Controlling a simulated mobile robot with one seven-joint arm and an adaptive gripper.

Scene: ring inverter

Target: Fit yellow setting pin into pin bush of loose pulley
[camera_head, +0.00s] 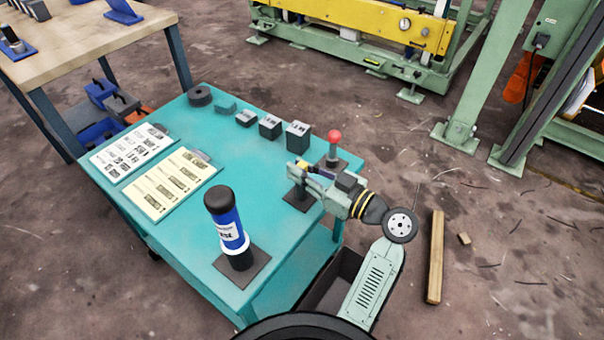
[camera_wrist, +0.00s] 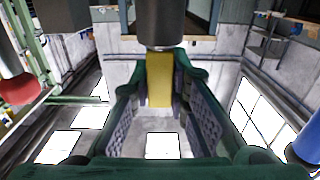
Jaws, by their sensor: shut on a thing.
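My gripper (camera_head: 302,172) is over the right edge of the teal cart top, at a dark stand (camera_head: 298,199). In the wrist view its two green-framed fingers (camera_wrist: 160,90) are closed on the yellow setting pin (camera_wrist: 159,78). The pin shows as a yellow block between the fingertips. A dark cylinder (camera_wrist: 160,22) meets the pin's far end in the wrist view; I cannot tell whether it is part of the pin. In the head view the pin is mostly hidden by the gripper. I cannot make out the loose pulley or its pin bush in either view.
The teal cart (camera_head: 265,210) carries a red-knobbed stand (camera_head: 334,137) close beside my gripper and a blue bottle-like tool (camera_head: 229,228) in front. Clipboards, grey blocks and a black ring (camera_head: 199,95) lie farther back. A green-and-yellow machine (camera_head: 350,22) stands behind, across open floor.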

